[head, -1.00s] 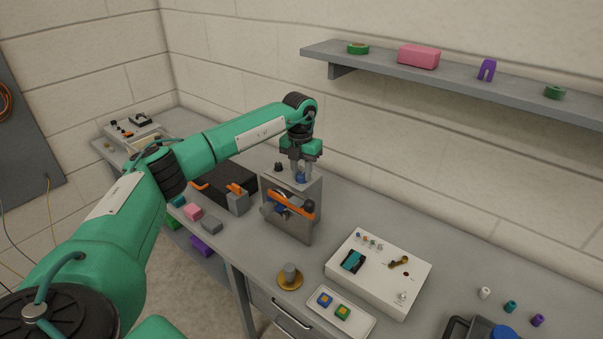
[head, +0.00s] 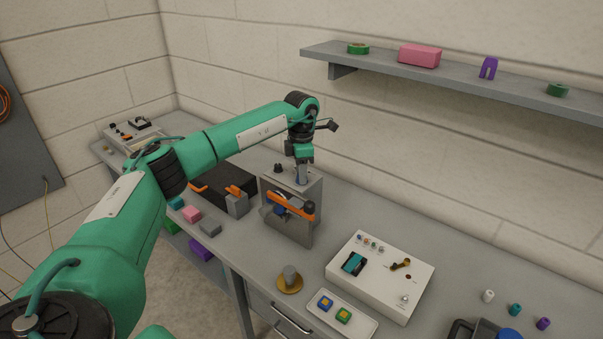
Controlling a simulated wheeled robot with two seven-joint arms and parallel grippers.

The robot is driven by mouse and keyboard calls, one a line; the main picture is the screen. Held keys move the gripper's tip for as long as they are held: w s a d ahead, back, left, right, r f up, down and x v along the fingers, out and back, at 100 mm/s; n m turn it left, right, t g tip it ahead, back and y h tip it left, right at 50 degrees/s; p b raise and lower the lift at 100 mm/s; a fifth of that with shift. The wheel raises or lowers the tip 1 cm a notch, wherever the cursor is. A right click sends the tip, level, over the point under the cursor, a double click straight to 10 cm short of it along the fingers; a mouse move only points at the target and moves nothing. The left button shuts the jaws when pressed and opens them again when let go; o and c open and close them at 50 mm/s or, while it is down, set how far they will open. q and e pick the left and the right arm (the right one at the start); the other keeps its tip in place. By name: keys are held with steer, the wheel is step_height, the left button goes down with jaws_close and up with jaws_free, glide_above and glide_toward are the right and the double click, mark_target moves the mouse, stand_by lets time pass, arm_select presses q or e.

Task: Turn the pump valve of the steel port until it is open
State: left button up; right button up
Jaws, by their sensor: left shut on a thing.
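The steel port is a grey metal box (head: 304,232) on the bench, with an orange bar (head: 290,206) across its front and dark and blue parts behind the bar. My left gripper (head: 302,178) points down at the top of this box. It is shut on a small blue knob there, which I take to be the pump valve. The fingers hide most of the knob, so I cannot read how far it is turned. A small black knob (head: 278,168) stands beside it on the box top. My right gripper is not in view.
A black box with an orange-handled grey block (head: 237,204) stands left of the port. A brass disc with a grey post (head: 289,281), a white tray (head: 362,327) and a white panel box (head: 384,290) lie to the right. A shelf (head: 450,81) hangs above.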

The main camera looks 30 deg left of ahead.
arm_select(q)
steer(key=shift+r+m, duration=0.1)
steer(key=shift+m, duration=0.8)
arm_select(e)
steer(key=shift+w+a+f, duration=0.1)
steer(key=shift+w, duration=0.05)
arm_select(q)
steer(key=o, duration=1)
steer(key=r+b, duration=0.1)
steer(key=r, duration=0.6)
steer(key=r+b, duration=0.1)
steer(key=r, duration=0.5)
steer(key=shift+w+a+r+b, duration=0.15)
steer(key=shift+w+r+b, duration=0.05)
steer(key=shift+r+b, duration=0.15)
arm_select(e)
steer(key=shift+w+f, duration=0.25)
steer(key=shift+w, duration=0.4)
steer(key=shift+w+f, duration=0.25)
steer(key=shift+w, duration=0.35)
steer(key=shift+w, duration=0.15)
